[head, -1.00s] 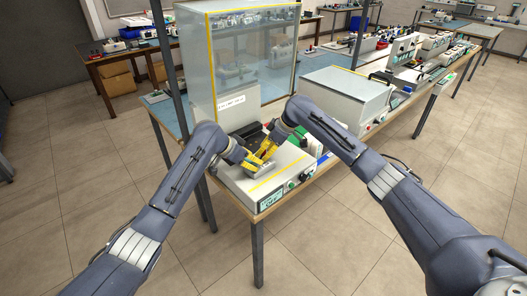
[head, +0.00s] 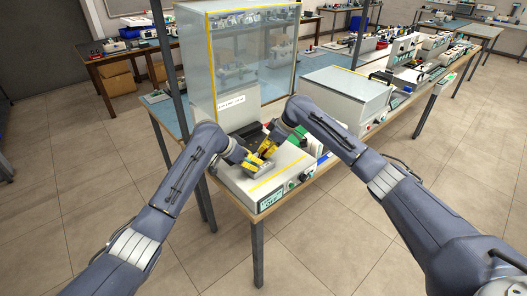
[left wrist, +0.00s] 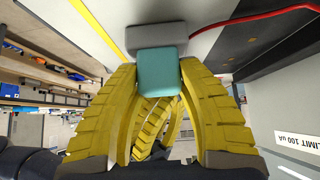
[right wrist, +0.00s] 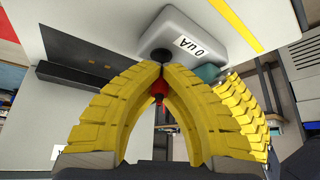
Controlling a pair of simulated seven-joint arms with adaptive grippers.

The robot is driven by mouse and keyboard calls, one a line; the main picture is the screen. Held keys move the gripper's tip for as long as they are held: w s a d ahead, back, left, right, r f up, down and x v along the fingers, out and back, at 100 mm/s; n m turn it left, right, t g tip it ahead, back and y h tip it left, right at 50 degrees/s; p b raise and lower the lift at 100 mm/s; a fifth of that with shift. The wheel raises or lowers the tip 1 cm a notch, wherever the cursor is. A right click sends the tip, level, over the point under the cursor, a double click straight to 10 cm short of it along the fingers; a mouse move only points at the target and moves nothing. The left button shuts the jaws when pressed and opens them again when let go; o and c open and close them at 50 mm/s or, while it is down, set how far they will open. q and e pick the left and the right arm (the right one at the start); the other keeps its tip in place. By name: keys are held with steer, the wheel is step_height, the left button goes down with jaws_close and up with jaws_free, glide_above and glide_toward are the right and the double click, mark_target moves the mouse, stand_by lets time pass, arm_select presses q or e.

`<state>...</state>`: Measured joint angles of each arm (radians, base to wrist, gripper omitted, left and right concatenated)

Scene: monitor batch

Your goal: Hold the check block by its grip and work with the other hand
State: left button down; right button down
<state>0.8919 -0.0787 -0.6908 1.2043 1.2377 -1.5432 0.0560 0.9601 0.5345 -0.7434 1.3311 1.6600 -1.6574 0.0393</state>
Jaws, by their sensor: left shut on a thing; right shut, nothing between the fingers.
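The check block is a grey rounded block (right wrist: 190,28) with a white label reading about "0 uA"; its grey body also shows in the left wrist view (left wrist: 155,36). My left gripper (left wrist: 160,82) is shut on its teal grip (left wrist: 160,65), a finger on each side. My right gripper (right wrist: 162,68) has its yellow fingertips together at a black round part (right wrist: 157,55) at the block's end; whether they touch it I cannot tell. A small red part (right wrist: 158,90) shows between the finger bodies. In the head view, both grippers (head: 254,163) (head: 268,149) hide most of the block.
A pale instrument (head: 264,190) with a yellow line lies under the grippers at the bench corner. A clear-walled cabinet (head: 250,60) with a limit label stands behind. Another grey-topped box (head: 345,90) is to the right. A red cable (left wrist: 275,14) crosses the left wrist view.

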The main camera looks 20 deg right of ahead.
arm_select(q)
steer(key=shift+f, duration=0.1)
arm_select(e)
steer(key=shift+r, duration=0.25)
steer(key=shift+r, duration=2.25)
arm_select(q)
steer(key=c, duration=0.8)
jaws_free()
